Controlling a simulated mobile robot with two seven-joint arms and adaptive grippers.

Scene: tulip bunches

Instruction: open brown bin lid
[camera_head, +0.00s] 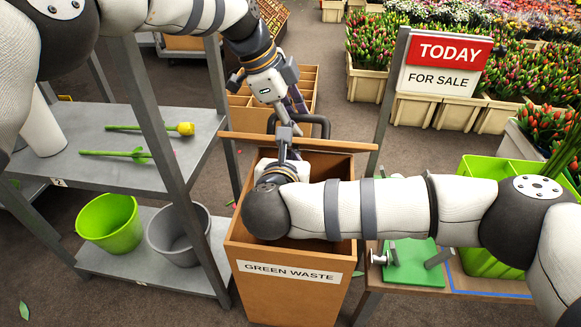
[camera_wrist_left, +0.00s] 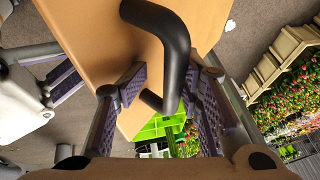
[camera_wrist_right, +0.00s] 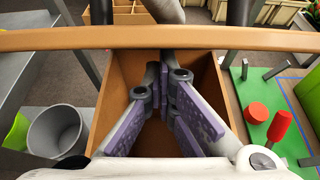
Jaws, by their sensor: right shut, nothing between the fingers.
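The brown bin (camera_head: 290,298), labelled "GREEN WASTE", stands open at the front middle. Its lid (camera_head: 350,146) is raised at the back and seen nearly edge-on; its edge also crosses the right wrist view (camera_wrist_right: 60,40). The lid's black handle (camera_head: 322,122) is on the far side. My left gripper (camera_head: 297,104) is behind the lid; the left wrist view shows the handle (camera_wrist_left: 176,45) between its spread fingers. My right gripper (camera_head: 286,134) is over the bin opening at the lid's near side, fingers shut and empty (camera_wrist_right: 166,75). My right forearm hides part of the opening.
A grey shelf (camera_head: 110,180) on the left carries tulips, a green bucket (camera_head: 108,222) and a grey bucket (camera_head: 178,240). A green board (camera_head: 412,265) and a green crate (camera_head: 480,262) are on the right. A sale sign (camera_head: 445,65) stands behind.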

